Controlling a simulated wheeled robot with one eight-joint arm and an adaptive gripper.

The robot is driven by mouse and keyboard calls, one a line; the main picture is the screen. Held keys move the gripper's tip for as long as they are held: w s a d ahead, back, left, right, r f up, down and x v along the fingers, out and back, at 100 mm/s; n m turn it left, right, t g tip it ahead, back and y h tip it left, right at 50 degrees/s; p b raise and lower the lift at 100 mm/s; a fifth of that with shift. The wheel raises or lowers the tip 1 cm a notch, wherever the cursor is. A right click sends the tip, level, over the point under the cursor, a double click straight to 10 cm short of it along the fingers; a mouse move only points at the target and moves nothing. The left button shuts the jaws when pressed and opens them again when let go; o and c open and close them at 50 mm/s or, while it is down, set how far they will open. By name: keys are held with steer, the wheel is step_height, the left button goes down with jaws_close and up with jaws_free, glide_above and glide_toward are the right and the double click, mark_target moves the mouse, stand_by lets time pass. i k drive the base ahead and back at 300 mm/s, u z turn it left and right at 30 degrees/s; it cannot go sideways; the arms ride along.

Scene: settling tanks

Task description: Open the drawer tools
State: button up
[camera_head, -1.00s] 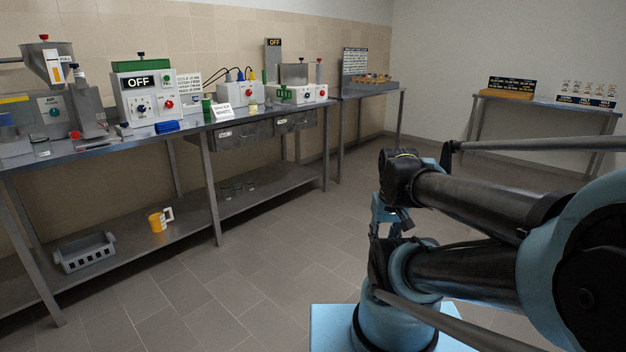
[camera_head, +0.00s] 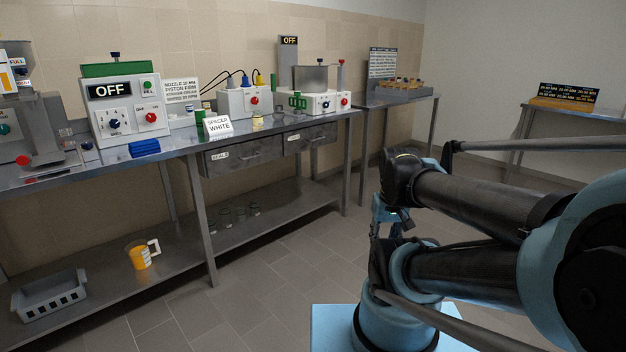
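Two grey metal drawers hang under the top of the long workbench. The left drawer (camera_head: 243,156) carries a small label that seems to read "SEALS". The right drawer (camera_head: 309,138) has a small label too fine to read, so I cannot confirm that it says tools. Both drawers look shut, with their fronts in line under the bench top. My folded arm fills the right side of the view, well apart from the drawers. I cannot make out my gripper's fingers.
The workbench top (camera_head: 185,142) carries a machine (camera_head: 123,108) marked OFF, a "SPACER WHITE" sign (camera_head: 218,126) and other devices. An orange mug (camera_head: 139,257) and a grey basket (camera_head: 50,295) sit on its lower shelf. Open tiled floor (camera_head: 270,290) lies before the bench.

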mark_target(306, 138)
steer(key=u, duration=0.1)
steer(key=i, duration=1.05)
steer(key=u, duration=0.15)
